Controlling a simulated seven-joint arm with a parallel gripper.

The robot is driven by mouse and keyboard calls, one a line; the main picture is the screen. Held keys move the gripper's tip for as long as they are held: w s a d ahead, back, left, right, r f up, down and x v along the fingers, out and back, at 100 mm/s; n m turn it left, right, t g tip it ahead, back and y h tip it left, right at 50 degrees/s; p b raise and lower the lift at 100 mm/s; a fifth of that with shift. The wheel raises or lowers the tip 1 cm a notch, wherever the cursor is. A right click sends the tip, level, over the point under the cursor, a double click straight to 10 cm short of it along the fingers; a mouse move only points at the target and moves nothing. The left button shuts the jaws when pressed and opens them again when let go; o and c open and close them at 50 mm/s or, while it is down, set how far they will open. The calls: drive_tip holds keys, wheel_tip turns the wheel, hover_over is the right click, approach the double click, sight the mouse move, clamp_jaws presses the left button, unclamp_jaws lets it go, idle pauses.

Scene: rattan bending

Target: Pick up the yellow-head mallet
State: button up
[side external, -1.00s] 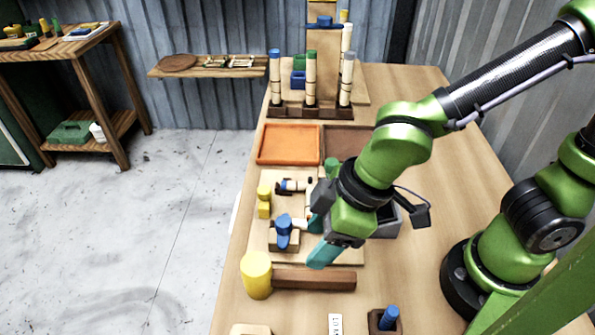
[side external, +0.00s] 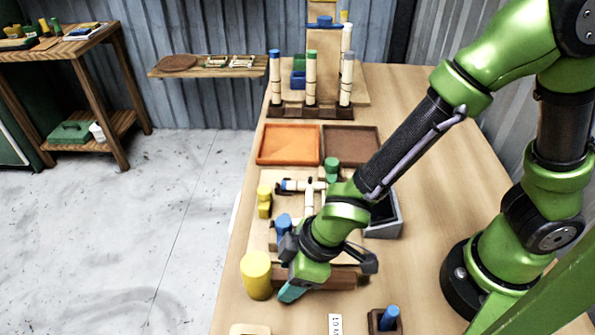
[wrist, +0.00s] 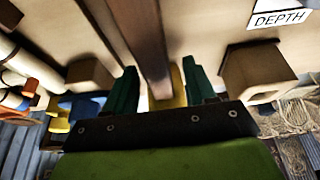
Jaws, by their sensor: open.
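The mallet lies on the table, with its yellow head (side external: 256,276) at the left and its brown handle (side external: 345,278) pointing right in the side view. My gripper (side external: 290,292) is low over the handle, close to the head, and hides part of the handle. In the wrist view the teal fingers of my gripper (wrist: 160,88) are apart. The brown handle (wrist: 143,30) runs between them, and part of the yellow head (wrist: 178,84) shows between them too. I cannot tell whether either finger touches the handle.
Behind the mallet is a board with blue and yellow clamp-like pieces (side external: 264,200). An orange tray (side external: 288,145) and a brown tray (side external: 352,145) lie farther back. A dark holder with a blue peg (side external: 388,320) and a white label (side external: 335,324) are at the front.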

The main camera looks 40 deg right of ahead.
drive_tip(key=shift+w+a+f, duration=0.1)
drive_tip(key=shift+f, duration=0.05)
clamp_jaws()
idle(0.4)
